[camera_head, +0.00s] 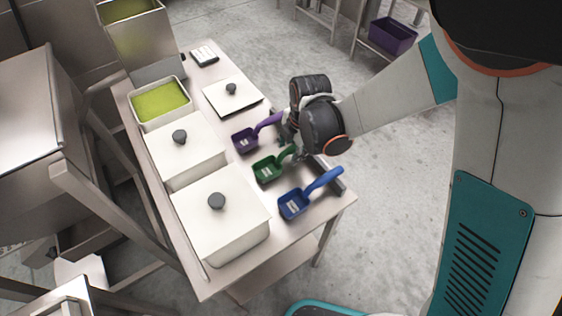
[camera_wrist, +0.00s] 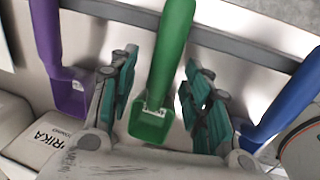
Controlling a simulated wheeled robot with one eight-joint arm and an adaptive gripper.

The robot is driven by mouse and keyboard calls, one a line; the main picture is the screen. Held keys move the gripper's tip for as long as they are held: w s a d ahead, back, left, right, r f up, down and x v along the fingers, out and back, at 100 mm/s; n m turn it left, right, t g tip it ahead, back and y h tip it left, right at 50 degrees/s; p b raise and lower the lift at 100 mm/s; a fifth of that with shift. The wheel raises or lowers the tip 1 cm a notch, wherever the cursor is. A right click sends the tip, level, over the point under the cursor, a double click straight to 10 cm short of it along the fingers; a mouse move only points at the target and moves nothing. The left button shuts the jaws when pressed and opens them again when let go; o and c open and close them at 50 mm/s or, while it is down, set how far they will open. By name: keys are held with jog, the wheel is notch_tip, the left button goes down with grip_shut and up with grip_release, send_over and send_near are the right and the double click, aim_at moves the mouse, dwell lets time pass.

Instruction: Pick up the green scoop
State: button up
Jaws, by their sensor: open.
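The green scoop (camera_head: 268,170) lies on the table between a purple scoop (camera_head: 247,139) and a blue scoop (camera_head: 296,203). In the wrist view the green scoop (camera_wrist: 165,70) stands between the two fingers, with its handle toward the top and its bowl lower down. My gripper (camera_wrist: 162,102) is open, with one teal-padded finger on each side of the green scoop and gaps visible on both sides. In the head view my gripper (camera_head: 290,145) is over the scoop handles and partly hidden by my wrist.
White lidded bins (camera_head: 221,215) line the table's left side, with an open bin of green contents (camera_head: 160,102) behind. The purple scoop (camera_wrist: 70,85) and blue scoop (camera_wrist: 285,105) flank my fingers. A grey rail (camera_head: 328,173) runs along the table's right edge.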

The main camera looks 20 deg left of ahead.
jog(key=shift+a+f, duration=0.1)
jog(key=shift+f, duration=0.35)
grip_shut()
jog(key=shift+r, duration=0.1)
